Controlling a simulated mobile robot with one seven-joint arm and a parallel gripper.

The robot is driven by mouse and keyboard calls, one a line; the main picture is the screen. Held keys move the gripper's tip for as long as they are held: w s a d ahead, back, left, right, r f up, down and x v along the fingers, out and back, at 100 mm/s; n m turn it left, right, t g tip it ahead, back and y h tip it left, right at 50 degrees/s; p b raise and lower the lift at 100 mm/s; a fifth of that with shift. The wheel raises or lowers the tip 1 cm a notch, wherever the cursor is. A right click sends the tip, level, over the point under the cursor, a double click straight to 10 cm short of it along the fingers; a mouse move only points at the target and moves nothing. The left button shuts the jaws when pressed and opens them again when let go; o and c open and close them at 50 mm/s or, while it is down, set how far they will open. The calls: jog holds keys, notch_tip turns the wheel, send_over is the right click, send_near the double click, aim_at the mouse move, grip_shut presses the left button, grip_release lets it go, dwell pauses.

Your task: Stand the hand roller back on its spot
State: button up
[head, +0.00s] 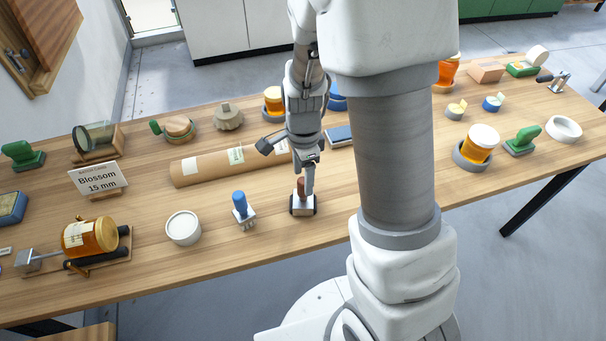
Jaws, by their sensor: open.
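A small upright tool with a brown handle and a pale metal base with dark ends (302,206) stands near the front edge of the table; it looks like the hand roller. My gripper (307,183) points down right at its handle, with the jaws open. The fingers partly cover the handle, and I cannot tell whether they touch it. No marked spot for the roller can be made out. A grey metal tool with a dark handle (557,82) lies at the far right; I cannot tell what it is.
A blue-handled tool (242,208) and a white round tub (183,228) stand left of the roller. A cardboard tube (212,164) lies behind. A honey jar (90,237) lies in a cradle at left. Another jar (478,143) stands right. My arm hides some of the table.

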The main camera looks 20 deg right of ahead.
jog(key=shift+r+p, duration=0.5)
jog(key=shift+r, duration=0.4)
dwell(0.5)
jog(key=shift+r+p, duration=0.8)
jog(key=shift+f, duration=0.1)
